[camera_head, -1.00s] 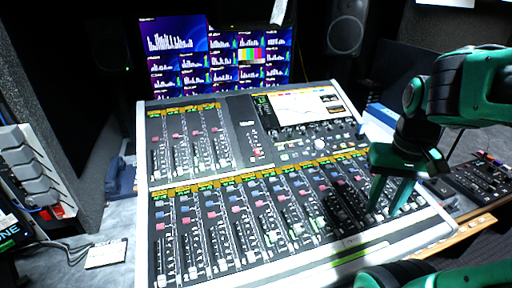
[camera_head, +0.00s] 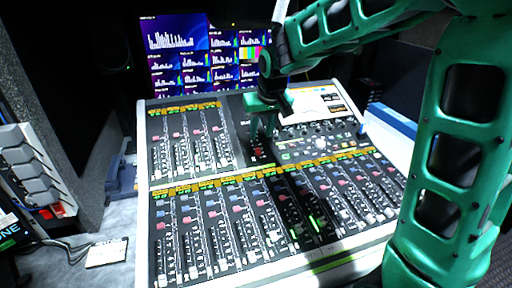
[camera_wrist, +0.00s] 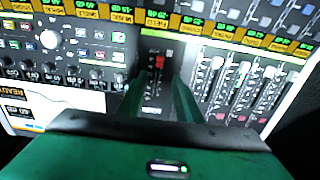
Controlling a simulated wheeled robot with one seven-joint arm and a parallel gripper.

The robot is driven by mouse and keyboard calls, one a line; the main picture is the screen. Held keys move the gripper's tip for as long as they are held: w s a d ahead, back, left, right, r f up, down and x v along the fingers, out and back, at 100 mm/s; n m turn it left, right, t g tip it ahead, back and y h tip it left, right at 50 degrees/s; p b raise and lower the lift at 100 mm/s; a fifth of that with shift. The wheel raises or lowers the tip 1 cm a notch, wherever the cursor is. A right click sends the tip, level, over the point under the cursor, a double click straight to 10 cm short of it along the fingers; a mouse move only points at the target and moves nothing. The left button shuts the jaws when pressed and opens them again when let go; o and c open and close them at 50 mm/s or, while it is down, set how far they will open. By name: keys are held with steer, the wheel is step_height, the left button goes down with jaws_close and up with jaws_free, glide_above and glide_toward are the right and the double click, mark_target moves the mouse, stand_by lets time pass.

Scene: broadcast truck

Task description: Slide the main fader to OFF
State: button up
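The mixing console (camera_head: 142,225) fills the middle of the head view. A short dark strip with a red-capped control (camera_head: 257,152) lies between the upper-left fader bank and the console's screen; this looks like the main fader, but I cannot read its OFF marking. In the wrist view the red cap (camera_wrist: 159,64) shows between and just beyond my fingertips. My gripper (camera_head: 262,134) is open and empty, pointing down over this strip. The wrist view shows its two fingers (camera_wrist: 159,78) apart, one on each side of the strip. I cannot tell whether they touch the panel.
Fader banks (camera_head: 190,145) and (camera_head: 235,235) lie left of and in front of the strip. The console's screen (camera_head: 310,103) and knobs are to its right. Monitors (camera_head: 180,45) stand behind. My arm covers the right side of the head view.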

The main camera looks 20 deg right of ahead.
mark_target(258, 149)
steer(key=x, duration=0.8)
steer(key=shift+f, duration=0.15)
steer(key=shift+c, duration=0.3)
jaws_close()
steer(key=shift+s, duration=0.1)
